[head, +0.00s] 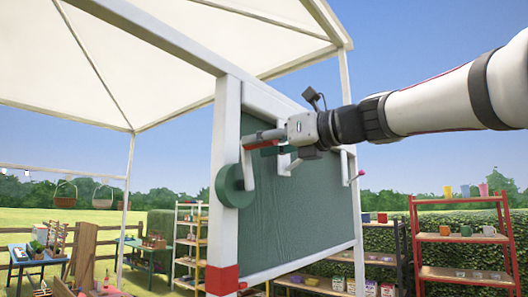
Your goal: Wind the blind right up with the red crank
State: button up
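The dark green blind (310,215) hangs in a white frame, covering most of the opening, with its lower edge near the frame's bottom. A round green drum (234,187) sits on the near white post. The crank has a pale arm (248,170) rising from the drum and a red grip (262,146) at its top. My gripper (268,148) reaches in from the right at the red grip. One grey finger lies along the grip's upper side; a pale part shows below and to the right. Whether the fingers close on the grip is hard to tell.
The near post (224,240) has a red band low down. A white canopy (90,60) spreads overhead. A red shelf (465,238) with pots stands at the right, a white shelf (188,245) behind at the left. A blue table (38,262) stands at the far left.

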grip_shut()
jog(key=shift+a+f+b, duration=0.1)
jog(key=shift+a+b, duration=0.05)
jog(key=shift+b, duration=0.15)
